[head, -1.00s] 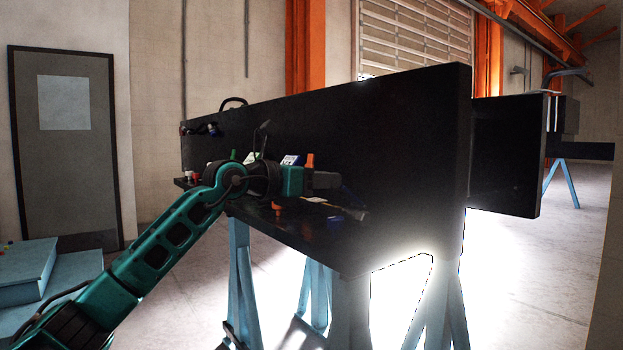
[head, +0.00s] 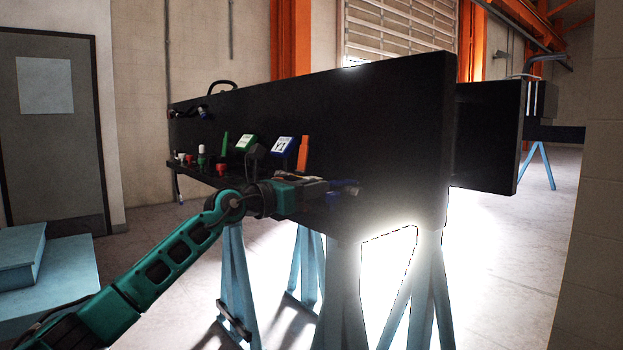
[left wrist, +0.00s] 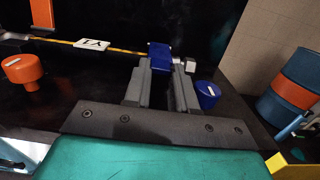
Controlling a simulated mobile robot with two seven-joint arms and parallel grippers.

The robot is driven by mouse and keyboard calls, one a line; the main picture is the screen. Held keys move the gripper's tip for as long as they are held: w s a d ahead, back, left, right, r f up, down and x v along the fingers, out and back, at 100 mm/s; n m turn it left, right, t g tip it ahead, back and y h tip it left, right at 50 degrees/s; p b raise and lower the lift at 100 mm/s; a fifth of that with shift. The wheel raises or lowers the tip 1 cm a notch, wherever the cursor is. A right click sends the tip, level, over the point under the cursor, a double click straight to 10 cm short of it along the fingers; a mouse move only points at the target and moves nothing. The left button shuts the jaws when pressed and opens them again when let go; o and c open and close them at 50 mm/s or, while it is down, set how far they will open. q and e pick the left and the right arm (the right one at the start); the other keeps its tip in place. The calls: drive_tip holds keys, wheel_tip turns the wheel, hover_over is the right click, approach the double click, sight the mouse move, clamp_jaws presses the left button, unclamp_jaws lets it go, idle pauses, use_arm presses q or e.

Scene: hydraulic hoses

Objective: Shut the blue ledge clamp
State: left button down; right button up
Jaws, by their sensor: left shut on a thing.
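The blue ledge clamp (left wrist: 159,55) shows in the left wrist view as a blue piece at my fingertips, near the dark panel. In the head view its blue part (head: 346,183) sits at the right end of the ledge, just beyond my gripper. My left gripper (left wrist: 168,70) is shut on this blue piece; the fingers hide part of it. It also shows in the head view (head: 325,186), reaching in from the left. A separate blue cap (left wrist: 208,94) stands right of the fingers. The right gripper is out of view.
The dark ledge (head: 200,172) carries an upright orange lever (head: 303,152), an upright green lever (head: 225,144), tilted green and blue tags and several small caps. An orange cap (left wrist: 23,70) is left of my fingers. The tall dark panel (head: 390,130) closes off the back.

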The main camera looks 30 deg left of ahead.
use_arm(q)
drive_tip(key=shift+w+d+f, duration=0.1)
drive_tip(key=shift+f, duration=0.8)
drive_tip(key=c, duration=1.4)
unclamp_jaws()
drive_tip(key=shift+o, duration=0.8)
drive_tip(key=shift+w+f, duration=0.15)
drive_tip(key=shift+o, duration=1.6)
drive_tip(key=shift+r, duration=0.3)
drive_tip(key=b+v, duration=0.1)
drive_tip(key=v, duration=1.2)
